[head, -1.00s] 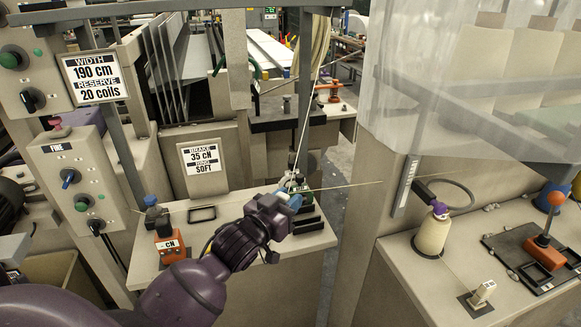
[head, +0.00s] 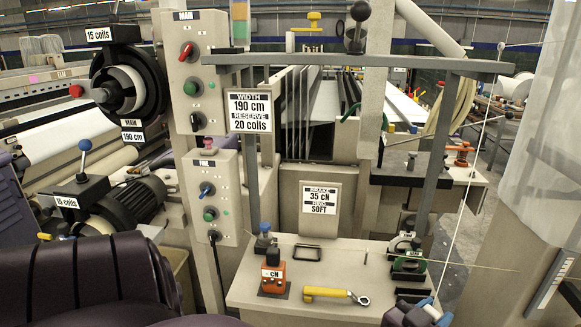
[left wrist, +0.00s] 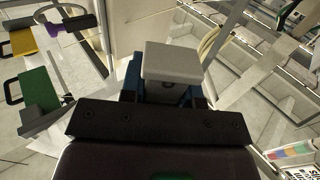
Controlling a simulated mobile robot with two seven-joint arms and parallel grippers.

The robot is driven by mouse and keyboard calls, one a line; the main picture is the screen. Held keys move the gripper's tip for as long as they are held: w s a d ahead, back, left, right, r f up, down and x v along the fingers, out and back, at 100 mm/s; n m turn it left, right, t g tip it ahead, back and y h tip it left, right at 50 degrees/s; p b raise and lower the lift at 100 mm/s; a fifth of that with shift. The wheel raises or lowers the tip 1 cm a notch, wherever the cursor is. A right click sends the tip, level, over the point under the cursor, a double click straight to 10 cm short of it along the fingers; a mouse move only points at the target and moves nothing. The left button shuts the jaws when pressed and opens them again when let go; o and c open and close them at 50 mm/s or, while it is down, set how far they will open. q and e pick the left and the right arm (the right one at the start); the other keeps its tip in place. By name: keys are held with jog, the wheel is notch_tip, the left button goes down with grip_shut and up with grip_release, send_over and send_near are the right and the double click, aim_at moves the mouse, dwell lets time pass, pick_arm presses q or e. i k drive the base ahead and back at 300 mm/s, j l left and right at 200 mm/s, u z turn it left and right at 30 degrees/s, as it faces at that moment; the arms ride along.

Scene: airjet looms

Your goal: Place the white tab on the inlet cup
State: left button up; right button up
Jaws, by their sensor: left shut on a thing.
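My left gripper (head: 432,310) is at the bottom right of the head view, just past the right corner of the bench. It is shut on the white tab (left wrist: 172,62), a pale block between its blue fingers in the left wrist view. A small pale part shows between the blue tips in the head view, and a white cord (head: 468,200) runs from there up to the upper right. I cannot tell which part is the inlet cup. A black drum with a pale inner ring (head: 125,82) stands at the upper left. My right gripper is out of view.
The bench (head: 330,272) holds an orange block (head: 272,278), a yellow-handled wrench (head: 335,295) and a green clamp (head: 408,262). Grey uprights and a crossbar (head: 360,62) stand behind. A switch panel (head: 195,75) and a dark motor (head: 128,205) are at left.

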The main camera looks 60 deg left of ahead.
aim_at(228, 53)
jog(key=k+j+z, duration=0.2)
jog(key=k+j, duration=0.15)
jog(key=k+j+z, duration=0.15)
jog(key=k, duration=0.35)
jog(key=k+j+z, duration=0.2)
jog(key=k, duration=0.25)
jog(key=k+j+z, duration=0.2)
jog(key=k, duration=0.25)
